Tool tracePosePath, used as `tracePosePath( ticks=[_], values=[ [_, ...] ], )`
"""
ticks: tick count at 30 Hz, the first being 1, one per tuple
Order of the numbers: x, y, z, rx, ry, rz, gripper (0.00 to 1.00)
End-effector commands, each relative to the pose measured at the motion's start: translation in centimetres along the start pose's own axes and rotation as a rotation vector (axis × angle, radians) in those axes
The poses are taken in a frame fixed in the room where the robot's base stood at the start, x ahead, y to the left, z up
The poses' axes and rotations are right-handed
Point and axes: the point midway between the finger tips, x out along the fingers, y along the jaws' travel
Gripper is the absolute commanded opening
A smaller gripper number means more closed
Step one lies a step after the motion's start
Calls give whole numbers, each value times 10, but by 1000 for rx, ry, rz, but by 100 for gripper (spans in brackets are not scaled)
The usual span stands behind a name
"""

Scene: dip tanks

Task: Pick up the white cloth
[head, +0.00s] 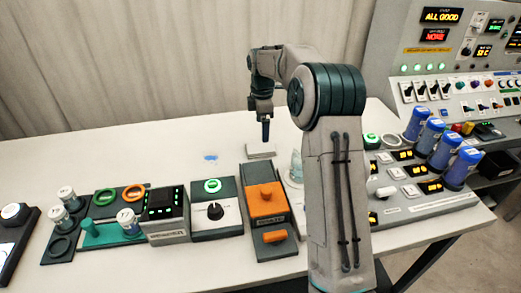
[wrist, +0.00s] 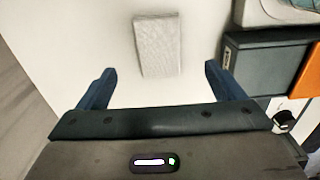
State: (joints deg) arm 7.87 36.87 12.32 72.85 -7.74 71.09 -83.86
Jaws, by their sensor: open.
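The white cloth (wrist: 158,46) lies on the white table as a small, textured rectangular pad. In the head view the cloth (head: 261,153) is behind the orange-and-dark device, under my gripper. My gripper (head: 266,132) points down just above it. In the wrist view my gripper (wrist: 158,80) has its two blue fingers spread wide, with nothing between them. The cloth is ahead of the fingertips there, roughly centred between them. I cannot tell the exact height gap.
An orange-and-dark device (head: 265,203) stands in front of the cloth. A white device with a dial (head: 214,208) is to its left. A clear glass (head: 296,166) is partly hidden by my arm. A blue patch (head: 210,158) lies left of the cloth. The table's back left is clear.

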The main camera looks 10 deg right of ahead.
Motion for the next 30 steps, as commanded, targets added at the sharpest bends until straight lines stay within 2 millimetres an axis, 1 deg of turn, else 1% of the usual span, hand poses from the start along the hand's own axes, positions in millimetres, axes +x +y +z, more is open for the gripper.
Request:
tracePosePath(
  ticks=[1,3,11,18,22,28,29,30],
  values=[
    [10,-1,0,0,0,-4,89],
    [20,0,0,0,0,-3,89],
    [40,0,-1,1,-1,-1,89],
    [75,2,-6,1,-1,-3,89],
    [83,2,-5,1,-1,-1,89],
    [84,2,-5,2,-1,0,89],
    [84,2,-5,2,-1,0,86],
    [84,2,-5,2,-1,0,75]
  ],
)
